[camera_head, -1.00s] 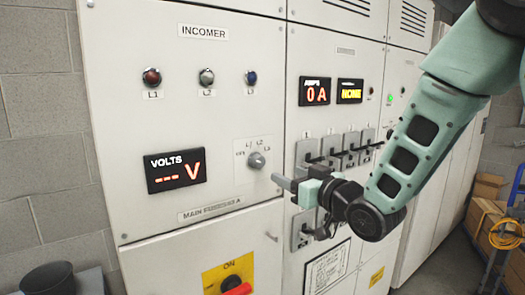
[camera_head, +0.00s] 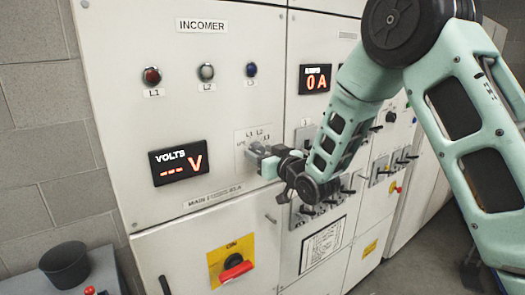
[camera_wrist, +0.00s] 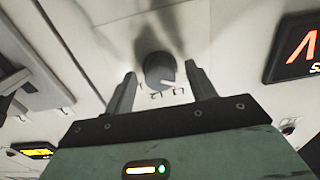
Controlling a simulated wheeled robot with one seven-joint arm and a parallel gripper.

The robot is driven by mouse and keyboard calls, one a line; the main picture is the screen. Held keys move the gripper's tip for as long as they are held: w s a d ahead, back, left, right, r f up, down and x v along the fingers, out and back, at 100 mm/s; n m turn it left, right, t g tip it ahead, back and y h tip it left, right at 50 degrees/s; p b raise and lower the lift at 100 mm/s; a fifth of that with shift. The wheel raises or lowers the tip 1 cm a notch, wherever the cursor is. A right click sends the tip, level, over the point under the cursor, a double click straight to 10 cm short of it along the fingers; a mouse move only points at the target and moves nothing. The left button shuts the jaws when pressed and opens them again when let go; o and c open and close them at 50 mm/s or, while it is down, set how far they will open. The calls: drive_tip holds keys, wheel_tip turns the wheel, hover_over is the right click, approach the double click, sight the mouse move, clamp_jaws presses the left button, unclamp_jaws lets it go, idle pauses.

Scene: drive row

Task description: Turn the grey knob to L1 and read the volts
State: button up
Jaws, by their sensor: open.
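The grey knob (camera_head: 256,148) sits on a pale plate with small position marks, below the lamps on the INCOMER panel. My gripper largely covers it in the head view. In the wrist view the dark round knob (camera_wrist: 158,68) lies between the two open fingertips, with clear gaps on both sides. A pale pointer line shows on it, but the position it marks cannot be read. My gripper (camera_wrist: 160,78) is open and faces the panel. The volts display (camera_head: 180,163), left of the knob, shows red dashes and V. Part of it shows in the wrist view (camera_wrist: 296,48).
Red (camera_head: 152,76), pale (camera_head: 206,72) and blue (camera_head: 251,70) lamps are above the knob. A red-handled switch (camera_head: 235,266) on a yellow plate is below. The amps display (camera_head: 314,79) reads 0 A. A black tub (camera_head: 66,264) stands at lower left.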

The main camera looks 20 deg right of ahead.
drive_tip(key=c, duration=1)
drive_tip(key=shift+f+b, duration=0.1)
drive_tip(key=shift+b, duration=0.3)
drive_tip(key=m+b, duration=0.2)
drive_tip(key=b, duration=0.1)
drive_tip(key=shift+f+m, duration=0.15)
drive_tip(key=shift+m, duration=0.25)
drive_tip(key=m+b, duration=0.3)
drive_tip(key=shift+r+m+b, duration=0.2)
drive_tip(key=shift+m+b, duration=0.65)
drive_tip(key=shift+m, duration=0.15)
